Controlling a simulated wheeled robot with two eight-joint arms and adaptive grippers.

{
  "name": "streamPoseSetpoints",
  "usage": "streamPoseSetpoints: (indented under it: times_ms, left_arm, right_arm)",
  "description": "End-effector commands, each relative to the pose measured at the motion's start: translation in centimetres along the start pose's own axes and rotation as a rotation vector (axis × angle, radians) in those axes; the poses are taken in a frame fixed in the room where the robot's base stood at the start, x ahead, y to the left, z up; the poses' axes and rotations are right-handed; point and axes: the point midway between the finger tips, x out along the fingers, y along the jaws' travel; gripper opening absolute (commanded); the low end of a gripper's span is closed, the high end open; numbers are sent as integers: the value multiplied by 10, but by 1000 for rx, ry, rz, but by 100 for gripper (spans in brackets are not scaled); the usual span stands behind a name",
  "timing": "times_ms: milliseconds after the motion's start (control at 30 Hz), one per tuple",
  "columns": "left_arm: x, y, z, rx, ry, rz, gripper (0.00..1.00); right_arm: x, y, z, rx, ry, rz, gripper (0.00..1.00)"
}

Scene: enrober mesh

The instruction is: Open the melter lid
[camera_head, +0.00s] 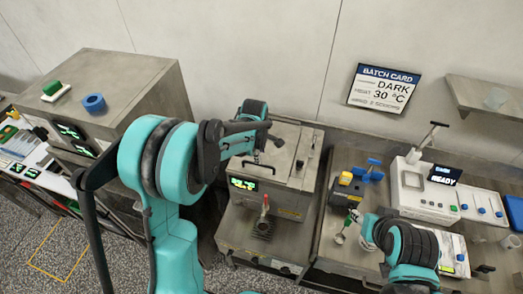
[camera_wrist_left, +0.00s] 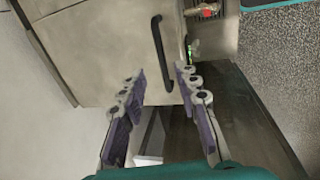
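The melter (camera_head: 290,194) is a steel box with a green display on its front. Its flat lid (camera_head: 285,150) looks closed and has a dark bar handle (camera_head: 262,163). The left wrist view shows the black handle (camera_wrist_left: 160,50) on the pale lid surface (camera_wrist_left: 95,55). My left gripper (camera_head: 274,134) is above the lid, behind the handle in the head view. In the left wrist view my left gripper (camera_wrist_left: 160,74) is open and empty, its purple-padded fingers on either side of the handle's near end; I cannot tell the height gap.
A steel cabinet (camera_head: 150,75) with a blue ring and green block stands left. Right of the melter, a counter holds a yellow-black tool (camera_head: 347,187) and a white device (camera_head: 425,190) reading READY. My right arm covers part of this counter. A wall shelf (camera_head: 485,95) is at right.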

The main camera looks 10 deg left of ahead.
Motion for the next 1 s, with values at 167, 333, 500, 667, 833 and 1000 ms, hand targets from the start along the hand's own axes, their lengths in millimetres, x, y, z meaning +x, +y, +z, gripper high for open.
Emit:
streamPoseSetpoints:
  times_ms: [167,333,500,667,833,1000]
  left_arm:
    - [28,0,0,1,0,0,32]
    - [55,0,0,1,0,1,32]
    - [71,0,0,2,0,1,32]
    - [74,-1,0,2,0,1,32]
    - [74,0,0,2,0,1,26]
    - [74,0,0,2,0,1,0]
  right_arm:
    - [1,0,1,0,0,0,40]
    - [1,0,1,0,0,0,40]
    - [1,0,0,0,0,0,40]
    - [1,0,0,0,0,0,40]
    - [0,0,0,0,0,0,40]
    - [0,0,0,0,0,0,40]
